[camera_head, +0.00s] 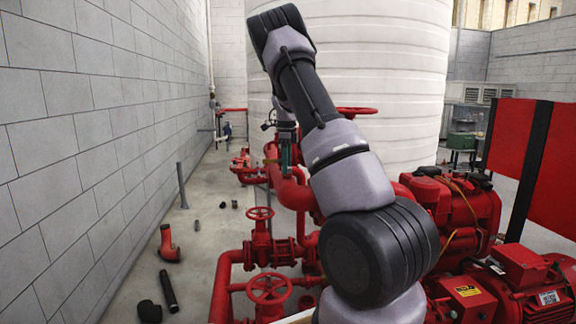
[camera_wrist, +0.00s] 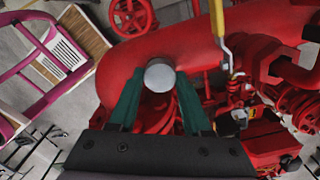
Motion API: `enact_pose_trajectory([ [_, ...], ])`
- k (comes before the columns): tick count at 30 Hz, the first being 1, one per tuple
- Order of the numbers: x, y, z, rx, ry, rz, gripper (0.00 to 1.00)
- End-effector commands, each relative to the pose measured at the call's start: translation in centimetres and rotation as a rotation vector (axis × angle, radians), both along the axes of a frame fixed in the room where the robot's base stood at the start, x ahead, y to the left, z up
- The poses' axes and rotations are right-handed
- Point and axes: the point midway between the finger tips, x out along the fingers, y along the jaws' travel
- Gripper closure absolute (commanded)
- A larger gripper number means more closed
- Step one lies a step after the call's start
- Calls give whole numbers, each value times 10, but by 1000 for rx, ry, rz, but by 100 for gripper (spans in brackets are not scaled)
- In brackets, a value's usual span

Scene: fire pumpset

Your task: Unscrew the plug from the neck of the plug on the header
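The plug (camera_wrist: 160,75) shows in the wrist view as a round, pale grey disc on top of the thick red header pipe (camera_wrist: 205,50). Its neck is hidden beneath it. My gripper (camera_wrist: 160,80) has green fingers pointing at the plug, one tip close on each side of its near half. I cannot tell whether the fingers touch it or stand slightly apart. In the head view my gripper (camera_head: 287,166) hangs down over the red header pipe (camera_head: 290,193), and the plug cannot be made out there.
A yellow lever handle (camera_wrist: 220,40) stands on the pipe right of the plug. A red handwheel (camera_wrist: 132,15) is at the top. A pink-framed chair (camera_wrist: 55,55) is on the left. In the head view, loose pipe pieces (camera_head: 168,290) lie on the floor beside the block wall (camera_head: 70,130).

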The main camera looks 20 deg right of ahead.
Motion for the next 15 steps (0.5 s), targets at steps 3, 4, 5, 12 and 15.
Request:
enact_pose_trajectory([
  [3, 0, 0, 0, 1, -1, 82, 100],
  [4, 0, 0, 0, 1, -1, 125, 100],
  [5, 0, 0, 0, 2, -1, 171, 100],
  [12, 0, 0, 0, 0, 0, 399, 100],
  [15, 0, 0, 0, 0, 0, 403, 100],
])
